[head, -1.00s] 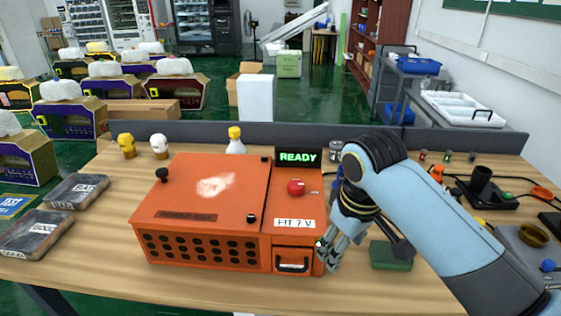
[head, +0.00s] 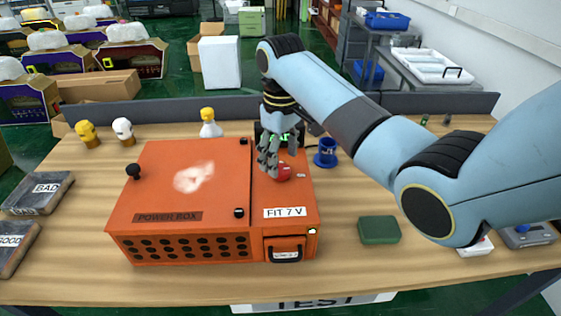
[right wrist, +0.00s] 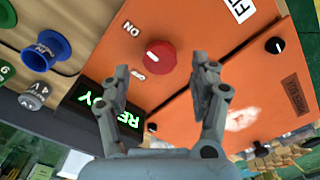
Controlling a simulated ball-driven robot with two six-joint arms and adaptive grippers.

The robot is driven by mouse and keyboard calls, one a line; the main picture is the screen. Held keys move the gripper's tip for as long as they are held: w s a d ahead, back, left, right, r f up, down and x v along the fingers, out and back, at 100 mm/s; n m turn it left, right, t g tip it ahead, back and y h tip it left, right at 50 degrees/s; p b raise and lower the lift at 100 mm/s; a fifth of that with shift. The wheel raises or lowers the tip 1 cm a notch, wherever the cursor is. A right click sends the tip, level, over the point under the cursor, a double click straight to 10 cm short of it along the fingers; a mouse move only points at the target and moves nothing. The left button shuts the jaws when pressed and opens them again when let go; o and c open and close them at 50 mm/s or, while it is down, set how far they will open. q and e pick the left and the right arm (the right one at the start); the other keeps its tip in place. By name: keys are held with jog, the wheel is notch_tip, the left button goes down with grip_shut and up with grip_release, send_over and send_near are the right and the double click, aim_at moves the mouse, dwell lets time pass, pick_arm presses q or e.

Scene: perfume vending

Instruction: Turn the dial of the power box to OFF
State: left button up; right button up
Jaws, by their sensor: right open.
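The orange power box (head: 180,218) stands on the wooden table, with a "FIT 7 V" label on its right part. Its red dial (head: 283,173) is on top and shows larger in the right wrist view (right wrist: 155,57), with a white mark on it. The lit green READY display (right wrist: 112,110) is partly hidden by my right gripper in the head view. My right gripper (head: 268,170) is open above the box, close to the dial; its fingers (right wrist: 160,85) point toward the dial. Contact is not clear.
A blue spool-like part (head: 326,153) stands right of the box. A green block (head: 379,230) lies farther right. Yellow (head: 87,134) and white (head: 123,131) heads and a yellow-capped bottle (head: 210,124) stand behind. BAD (head: 40,192) and GOOD (head: 14,245) trays are at left.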

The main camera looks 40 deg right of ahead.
aim_at(281, 172)
jog(key=shift+s+f, duration=0.1)
jog(key=shift+f, duration=1.3)
jog(key=c, duration=1.1)
pick_arm(q)
jog(key=shift+w+r, duration=0.3)
jog(key=shift+w, duration=0.55)
pick_arm(e)
jog(key=shift+c, duration=0.2)
